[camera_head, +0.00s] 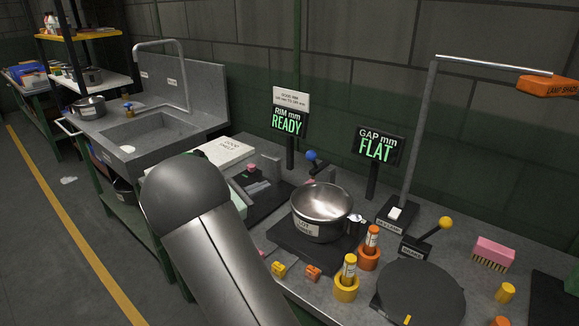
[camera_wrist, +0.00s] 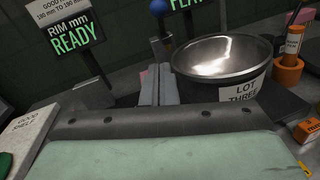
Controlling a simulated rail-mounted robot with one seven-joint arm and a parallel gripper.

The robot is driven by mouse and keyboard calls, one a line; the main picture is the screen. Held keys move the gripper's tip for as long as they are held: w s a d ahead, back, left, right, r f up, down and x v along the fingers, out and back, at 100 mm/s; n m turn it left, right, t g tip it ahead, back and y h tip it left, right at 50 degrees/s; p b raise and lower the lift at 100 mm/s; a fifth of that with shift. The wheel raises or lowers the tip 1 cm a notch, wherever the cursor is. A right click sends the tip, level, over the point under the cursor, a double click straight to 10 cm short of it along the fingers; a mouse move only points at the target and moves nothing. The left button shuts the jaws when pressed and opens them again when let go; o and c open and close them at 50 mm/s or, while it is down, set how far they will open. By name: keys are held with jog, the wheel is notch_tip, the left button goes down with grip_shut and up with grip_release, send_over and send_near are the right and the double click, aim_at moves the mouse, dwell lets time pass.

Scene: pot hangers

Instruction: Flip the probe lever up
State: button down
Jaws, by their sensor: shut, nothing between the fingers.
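Two ball-topped levers show in the head view. One has a blue knob (camera_head: 312,155) and stands behind the steel pot, its stem tilted. The other has a yellow knob (camera_head: 446,222) on a slanted rod rising to the right from a small dark labelled base (camera_head: 414,248). The labels are too small to tell surely which is the probe lever. In the wrist view, my gripper (camera_wrist: 158,72) is shut and empty, left of the pot, with the blue knob (camera_wrist: 158,6) beyond the fingertips. The blue lever's base is hidden there. My arm covers much of the gripper in the head view.
The steel pot (camera_head: 321,222), labelled LOT THREE in the wrist view, stands close right of my fingers. Displays read RIM mm READY (camera_head: 287,122) and GAP mm FLAT (camera_head: 378,147). Orange and yellow cups (camera_head: 346,289), a dark round plate (camera_head: 420,292) and a lamp post (camera_head: 418,140) crowd the right.

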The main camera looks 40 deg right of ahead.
jog(key=shift+d, duration=0.1)
jog(key=d+r+p, duration=0.2)
jog(key=d, duration=1)
jog(key=shift+w+d+r+p, duration=0.25)
jog(key=shift+d+p, duration=0.05)
jog(key=shift+d, duration=0.05)
